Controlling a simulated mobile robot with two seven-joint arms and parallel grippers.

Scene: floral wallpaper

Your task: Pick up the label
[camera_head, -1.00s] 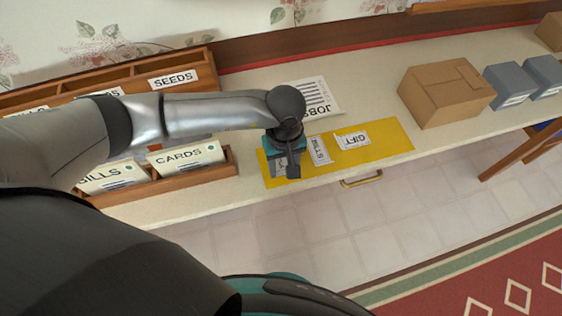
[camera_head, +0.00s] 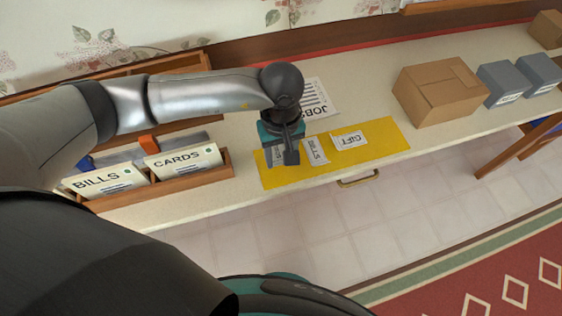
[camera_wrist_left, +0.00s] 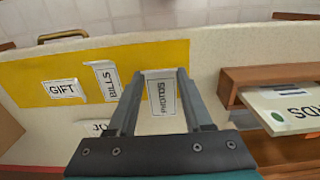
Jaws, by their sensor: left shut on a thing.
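A small white label reading PHOTOS (camera_wrist_left: 163,97) is between the fingers of my left gripper (camera_wrist_left: 161,73) in the left wrist view. The gripper is shut on it, with a finger at each side edge. In the head view my left gripper (camera_head: 283,157) is over the left end of the yellow mat (camera_head: 378,141), and the label is mostly hidden behind it. A BILLS label (camera_head: 316,151) and a GIFT label (camera_head: 349,140) lie on the mat to its right. My right gripper is not in view.
A wooden card rack (camera_head: 218,172) with BILLS and CARDS cards stands left of the mat. A JOBS sheet (camera_head: 320,97) lies behind the mat. A cardboard box (camera_head: 438,93) and grey boxes (camera_head: 497,83) stand to the right. Bare counter lies between rack and mat.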

